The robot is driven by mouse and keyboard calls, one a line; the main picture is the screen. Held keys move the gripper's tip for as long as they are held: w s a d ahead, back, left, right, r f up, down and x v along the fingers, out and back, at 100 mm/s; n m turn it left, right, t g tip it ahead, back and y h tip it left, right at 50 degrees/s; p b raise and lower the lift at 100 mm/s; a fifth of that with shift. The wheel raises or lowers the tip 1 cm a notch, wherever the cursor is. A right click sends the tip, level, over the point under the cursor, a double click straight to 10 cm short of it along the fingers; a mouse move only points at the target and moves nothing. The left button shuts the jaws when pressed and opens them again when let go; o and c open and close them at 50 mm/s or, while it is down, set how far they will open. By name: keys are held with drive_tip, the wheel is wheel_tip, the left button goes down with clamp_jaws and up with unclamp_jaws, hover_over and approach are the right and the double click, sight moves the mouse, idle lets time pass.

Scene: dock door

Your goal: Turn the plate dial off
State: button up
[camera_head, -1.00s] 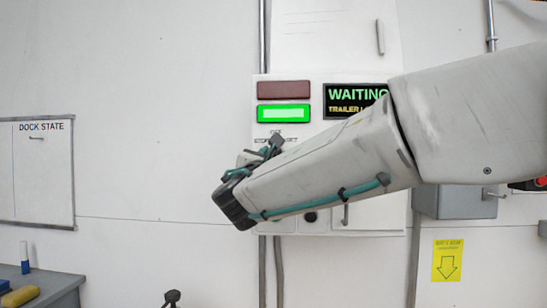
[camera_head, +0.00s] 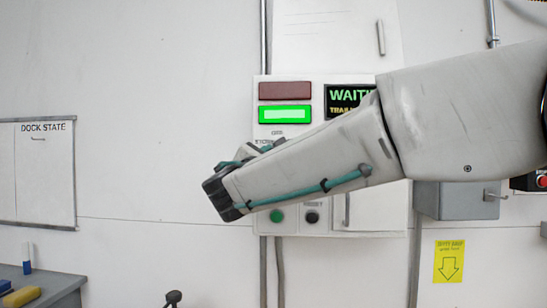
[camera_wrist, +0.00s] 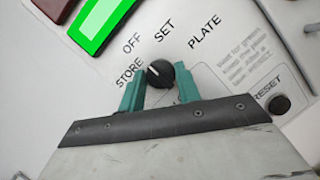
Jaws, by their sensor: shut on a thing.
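The plate dial is a small round black knob (camera_wrist: 160,73) with a white pointer mark, on the white control panel. In the wrist view the labels OFF, SET, PLATE and STORE stand around it. The mark points to the picture's upper left, roughly toward OFF; its exact setting is hard to tell. My gripper (camera_wrist: 158,84) has its teal fingers on either side of the knob and is shut on it. In the head view my wrist (camera_head: 222,194) covers the dial.
A lit green indicator (camera_head: 285,115) sits under an unlit red one (camera_head: 285,91). A display (camera_head: 350,100) reads WAITING, partly covered by my arm. A green button (camera_head: 277,216) and a black reset button (camera_head: 312,217) sit below. A grey box (camera_head: 455,203) is at the right.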

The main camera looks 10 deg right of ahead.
drive_tip(key=o, duration=1)
drive_tip(key=shift+c, duration=0.2)
drive_tip(key=v, duration=0.8)
